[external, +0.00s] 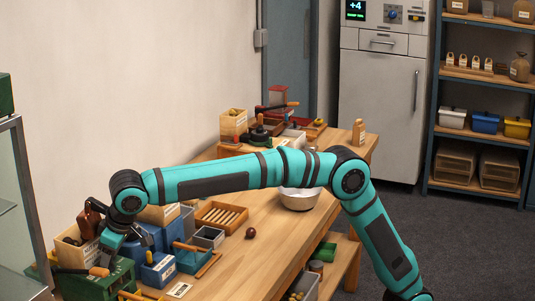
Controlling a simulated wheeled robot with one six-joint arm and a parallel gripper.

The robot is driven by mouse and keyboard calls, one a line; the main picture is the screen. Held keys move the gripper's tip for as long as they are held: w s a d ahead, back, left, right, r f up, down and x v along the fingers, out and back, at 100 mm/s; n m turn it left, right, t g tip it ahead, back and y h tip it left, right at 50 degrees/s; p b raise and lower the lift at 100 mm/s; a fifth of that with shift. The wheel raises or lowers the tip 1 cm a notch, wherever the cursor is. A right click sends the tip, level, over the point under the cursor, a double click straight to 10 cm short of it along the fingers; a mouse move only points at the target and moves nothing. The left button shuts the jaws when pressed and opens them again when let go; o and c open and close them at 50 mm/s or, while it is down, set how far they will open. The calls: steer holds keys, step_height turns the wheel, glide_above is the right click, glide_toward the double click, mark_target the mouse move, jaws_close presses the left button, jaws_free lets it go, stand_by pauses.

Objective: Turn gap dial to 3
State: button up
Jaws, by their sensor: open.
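My gripper (108,249) hangs down from the wrist at the lower left, just above a green machine (112,284) at the near end of the wooden table. Its fingers are small and dark here; it is open, and I see nothing held in it. A wooden-handled lever (98,271) shows on the green machine. I cannot make out a gap dial or its numbers; it may be hidden by my wrist or too small to tell.
Blue boxes (160,272), a crate of dark chestnuts (72,240) and a wooden tray (222,214) crowd around my gripper. A white bowl (299,198) stands farther along the table (262,252). The table's middle is mostly clear. A cabinet (380,110) showing "+4" stands behind.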

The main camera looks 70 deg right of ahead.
steer(key=c, duration=1)
steer(key=shift+o, duration=0.2)
steer(key=shift+n, duration=0.3)
steer(key=n+y, duration=0.1)
steer(key=n, duration=0.2)
steer(key=shift+w+d, duration=0.1)
steer(key=n+g+y, duration=0.1)
steer(key=n, duration=0.4)
steer(key=shift+g+y, duration=0.4)
